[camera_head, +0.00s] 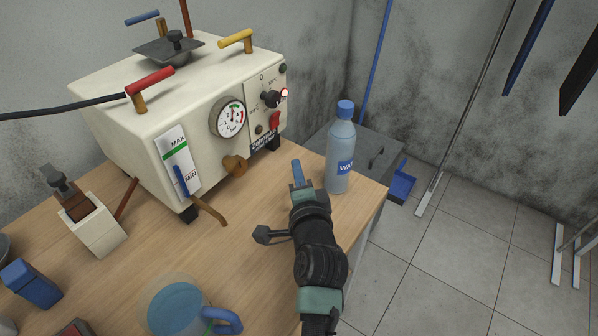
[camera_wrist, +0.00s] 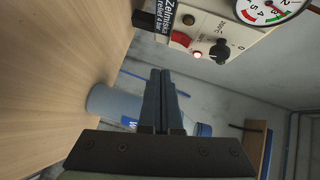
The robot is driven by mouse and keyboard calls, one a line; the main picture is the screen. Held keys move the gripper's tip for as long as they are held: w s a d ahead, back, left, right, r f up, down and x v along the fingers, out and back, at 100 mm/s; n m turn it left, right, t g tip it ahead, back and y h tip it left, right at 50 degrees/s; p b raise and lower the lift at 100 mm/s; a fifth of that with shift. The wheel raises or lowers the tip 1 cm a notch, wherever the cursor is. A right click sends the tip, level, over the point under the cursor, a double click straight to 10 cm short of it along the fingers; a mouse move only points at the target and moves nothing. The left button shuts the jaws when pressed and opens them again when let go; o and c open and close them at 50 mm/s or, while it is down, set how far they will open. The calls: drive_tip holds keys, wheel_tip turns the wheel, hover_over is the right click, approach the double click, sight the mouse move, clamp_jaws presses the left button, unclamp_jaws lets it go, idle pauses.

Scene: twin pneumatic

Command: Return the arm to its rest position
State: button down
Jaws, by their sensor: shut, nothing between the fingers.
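My gripper (camera_head: 298,172) is shut and empty. In the head view it is above the right part of the wooden table, just left of the water bottle (camera_head: 341,158). My arm reaches up to it from the bottom edge. In the wrist view the closed fingers of my gripper (camera_wrist: 161,78) point toward the machine, and the bottle (camera_wrist: 105,102) shows partly hidden behind them. I cannot tell whether the gripper touches the bottle.
A cream machine (camera_head: 205,95) with a gauge, levers and a lit red lamp stands at the back of the table (camera_head: 235,262). A pitcher of blue liquid (camera_head: 172,306) and a blue box (camera_head: 32,284) stand in front.

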drive_tip(key=shift+s, duration=0.45)
drive_tip(key=s+r+n+t, duration=0.3)
drive_tip(key=r+n+t, duration=0.35)
drive_tip(key=r, duration=2.05)
drive_tip(key=s+r+n+t+h, duration=0.2)
drive_tip(key=s+r+n+t, duration=0.45)
drive_tip(key=s+r, duration=1.15)
wheel_tip(320, 180, up, 17)
drive_tip(key=n+g+p, duration=0.1)
drive_tip(key=p, duration=1.3)
drive_tip(key=shift+w+g, duration=0.2)
drive_tip(key=shift+g, duration=0.1)
